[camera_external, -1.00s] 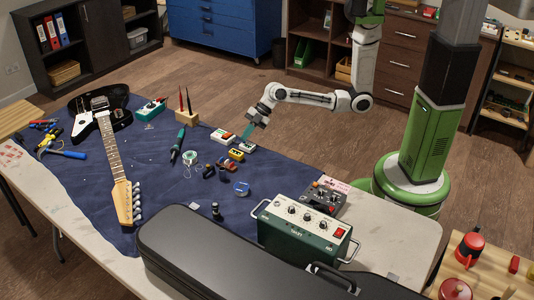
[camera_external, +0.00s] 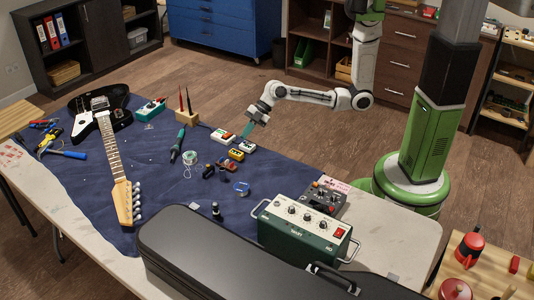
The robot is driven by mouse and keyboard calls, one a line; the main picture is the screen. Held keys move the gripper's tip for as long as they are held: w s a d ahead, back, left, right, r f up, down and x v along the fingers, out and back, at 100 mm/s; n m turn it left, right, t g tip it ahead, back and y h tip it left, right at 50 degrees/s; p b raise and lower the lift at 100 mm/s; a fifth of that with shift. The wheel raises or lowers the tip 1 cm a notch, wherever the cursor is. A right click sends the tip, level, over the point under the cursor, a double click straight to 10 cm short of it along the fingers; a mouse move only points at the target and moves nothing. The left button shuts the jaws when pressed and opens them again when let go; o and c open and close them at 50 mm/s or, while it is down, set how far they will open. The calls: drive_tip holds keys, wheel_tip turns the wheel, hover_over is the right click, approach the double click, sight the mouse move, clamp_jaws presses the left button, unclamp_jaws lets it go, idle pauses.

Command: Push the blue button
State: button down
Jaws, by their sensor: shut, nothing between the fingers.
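My gripper (camera_external: 243,136) is shut and empty, its teal fingers pointing down at the far edge of the blue cloth. The fingertips are by several small button boxes. A red-and-white box (camera_external: 222,137) is just left of the fingertips, and a white-and-yellow box (camera_external: 246,146) is just below them in the picture. A yellow box (camera_external: 236,154) lies nearer the camera. The buttons on the boxes are too small for me to tell which one is blue. I cannot tell whether the fingertips touch a box.
The blue cloth (camera_external: 120,185) covers much of the table. A guitar (camera_external: 114,150) is at left. A green amplifier box (camera_external: 303,232) and black case (camera_external: 230,262) stand in front.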

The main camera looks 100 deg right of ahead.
wheel_tip(320, 180, up, 6)
drive_tip(key=p, duration=0.5)
idle(0.6)
drive_tip(key=s+d+m+g+h, duration=0.2)
drive_tip(key=s+m, duration=0.5)
drive_tip(key=s, duration=0.4)
drive_tip(key=s+d+m+g+h, duration=0.2)
drive_tip(key=s+m+g, duration=0.3)
drive_tip(key=s+m, duration=0.3)
drive_tip(key=s, duration=0.3)
drive_tip(key=shift+r, duration=0.2)
idle(1.5)
